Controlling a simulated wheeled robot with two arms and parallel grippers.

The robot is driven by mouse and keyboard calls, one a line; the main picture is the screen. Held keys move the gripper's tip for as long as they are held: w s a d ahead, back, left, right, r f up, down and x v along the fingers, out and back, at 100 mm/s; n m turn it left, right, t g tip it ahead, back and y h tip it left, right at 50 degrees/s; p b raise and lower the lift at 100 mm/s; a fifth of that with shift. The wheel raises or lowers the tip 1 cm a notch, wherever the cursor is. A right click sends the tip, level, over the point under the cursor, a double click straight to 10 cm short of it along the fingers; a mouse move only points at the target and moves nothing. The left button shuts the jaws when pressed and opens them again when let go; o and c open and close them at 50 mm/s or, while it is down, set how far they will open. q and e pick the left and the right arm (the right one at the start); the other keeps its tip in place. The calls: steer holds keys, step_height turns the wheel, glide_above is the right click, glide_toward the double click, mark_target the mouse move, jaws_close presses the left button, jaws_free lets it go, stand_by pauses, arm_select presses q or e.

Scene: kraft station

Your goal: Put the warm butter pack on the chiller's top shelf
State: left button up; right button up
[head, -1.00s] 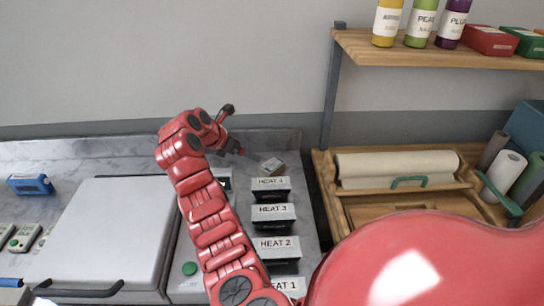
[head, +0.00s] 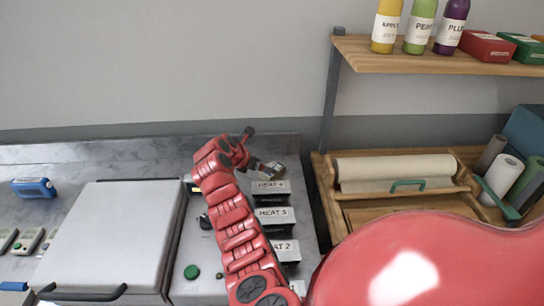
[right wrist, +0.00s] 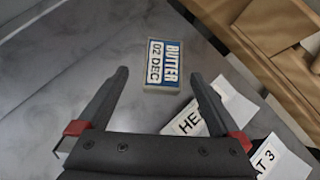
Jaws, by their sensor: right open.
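The butter pack (head: 275,170) is a small box at the back of the counter, just behind the HEAT 4 block; my gripper partly hides it in the head view. In the right wrist view the butter pack (right wrist: 163,66) shows a blue and white label reading BUTTER 02 DEC. My right gripper (head: 254,151) is open and empty beside the pack. My left gripper is not in view.
A grey-lidded unit (head: 108,235) with a black handle is at left. A wooden rack with a paper roll (head: 395,168) and a bottle shelf (head: 450,55) are at right.

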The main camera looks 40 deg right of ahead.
mark_target(281, 168)
steer(key=shift+s+d+f, duration=0.1)
steer(key=shift+d+f, duration=0.05)
steer(key=shift+d, duration=0.1)
steer(key=x, duration=0.1)
steer(key=p+x, duration=0.1)
steer(key=x, duration=0.1)
steer(key=shift+s+d+f, duration=0.15)
steer(key=shift+s, duration=0.1)
steer(key=shift+w+d+f+p, duration=0.1)
steer(key=shift+d+f+p, duration=0.25)
steer(key=shift+d+f, duration=0.1)
steer(key=c, duration=1.6)
steer(key=shift+r, duration=0.15)
